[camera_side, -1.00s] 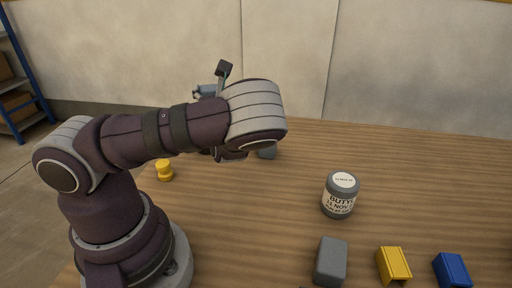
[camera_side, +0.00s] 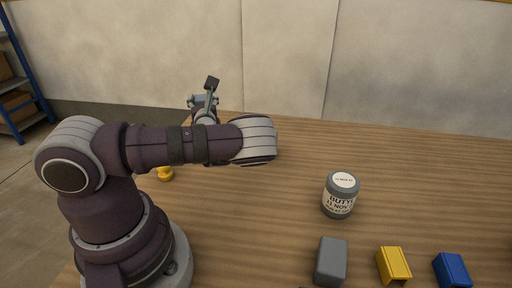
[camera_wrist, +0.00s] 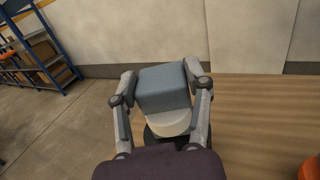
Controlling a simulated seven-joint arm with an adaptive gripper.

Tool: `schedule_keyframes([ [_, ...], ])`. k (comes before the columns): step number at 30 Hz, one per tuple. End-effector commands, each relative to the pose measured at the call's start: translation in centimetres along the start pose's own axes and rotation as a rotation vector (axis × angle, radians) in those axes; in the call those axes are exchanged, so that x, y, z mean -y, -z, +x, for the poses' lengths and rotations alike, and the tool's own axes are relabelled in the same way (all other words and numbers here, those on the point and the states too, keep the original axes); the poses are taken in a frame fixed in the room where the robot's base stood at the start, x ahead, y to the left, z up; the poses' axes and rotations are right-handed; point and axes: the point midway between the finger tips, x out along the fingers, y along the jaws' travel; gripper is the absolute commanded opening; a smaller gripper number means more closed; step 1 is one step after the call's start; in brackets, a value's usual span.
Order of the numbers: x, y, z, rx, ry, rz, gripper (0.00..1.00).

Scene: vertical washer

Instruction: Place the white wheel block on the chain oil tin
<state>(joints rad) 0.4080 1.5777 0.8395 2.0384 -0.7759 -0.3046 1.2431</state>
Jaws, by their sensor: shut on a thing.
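My gripper (camera_wrist: 163,95) has its two fingers closed on the sides of a grey-blue block (camera_wrist: 163,85) in the wrist view. A pale rounded surface (camera_wrist: 168,122) shows just below that block, and I cannot tell what it belongs to. No block that is plainly a white wheel block shows. In the side view my gripper (camera_side: 204,106) is in the air at the far left of the table, and its load is hard to make out. No chain oil label is readable.
A grey block (camera_side: 331,261), a yellow block (camera_side: 394,265) and a blue block (camera_side: 452,270) lie along the near right. A yellow spool-like piece (camera_side: 165,174) is partly hidden behind my arm. The back right of the wooden table (camera_side: 430,170) is clear. A wall stands behind.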

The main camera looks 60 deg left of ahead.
Motion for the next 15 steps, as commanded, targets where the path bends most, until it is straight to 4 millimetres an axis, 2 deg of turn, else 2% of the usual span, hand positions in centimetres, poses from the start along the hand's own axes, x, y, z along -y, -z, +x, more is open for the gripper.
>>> schedule_keyframes([
  [1, -0.01, 0.08, 0.0, 0.0, 0.0, 0.001, 0.52],
  [6, 0.0, 0.05, 0.0, 0.0, 0.0, 0.0, 0.74],
  [15, 0.01, -0.02, 0.0, 0.0, 0.0, 0.0, 0.76],
])
